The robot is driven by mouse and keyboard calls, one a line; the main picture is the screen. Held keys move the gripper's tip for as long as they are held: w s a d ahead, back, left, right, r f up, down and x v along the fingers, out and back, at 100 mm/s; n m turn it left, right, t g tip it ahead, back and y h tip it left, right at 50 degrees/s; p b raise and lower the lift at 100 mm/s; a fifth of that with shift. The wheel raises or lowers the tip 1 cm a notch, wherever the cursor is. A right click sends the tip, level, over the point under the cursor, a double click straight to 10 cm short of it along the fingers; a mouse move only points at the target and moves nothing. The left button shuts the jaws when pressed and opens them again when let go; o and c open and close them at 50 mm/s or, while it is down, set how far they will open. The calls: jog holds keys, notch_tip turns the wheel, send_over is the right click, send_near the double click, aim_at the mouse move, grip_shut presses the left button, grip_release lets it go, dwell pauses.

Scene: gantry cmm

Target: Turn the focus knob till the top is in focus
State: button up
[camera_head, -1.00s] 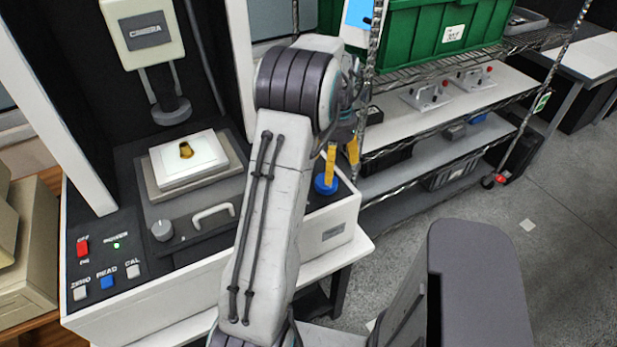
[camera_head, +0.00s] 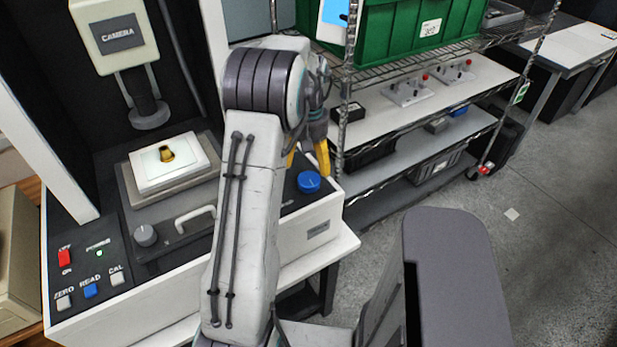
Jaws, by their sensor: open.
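A round blue knob (camera_head: 309,182) sits on the front right corner of the machine's base. A grey knob (camera_head: 146,235) is on the front panel at the left, beside a handle. I cannot read which one is the focus knob. My gripper (camera_head: 307,160) is open and empty, with yellow fingertips just above and behind the blue knob in the picture; I cannot tell their exact height. My arm partly hides the left finger. A small brass part (camera_head: 166,154) sits on a lit white stage (camera_head: 170,177) under the camera head (camera_head: 120,34).
The panel has a red switch (camera_head: 65,257), a blue READ button (camera_head: 90,291) and pale buttons, with a green light lit. A pale handle (camera_head: 195,217) stands before the stage. A wire shelf (camera_head: 400,165) with a green bin (camera_head: 420,25) is close at right. Floor is clear further right.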

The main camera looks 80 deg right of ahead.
aim_at(309, 177)
jog(key=shift+f+p, duration=0.35)
jog(key=shift+f, duration=2.95)
jog(key=c, duration=1.2)
jog(key=shift+o, duration=0.2)
jog(key=shift+b, duration=0.4)
jog(key=shift+r, duration=0.1)
jog(key=o, duration=1)
jog(key=shift+w+d, duration=0.1)
jog(key=shift+o, duration=0.8)
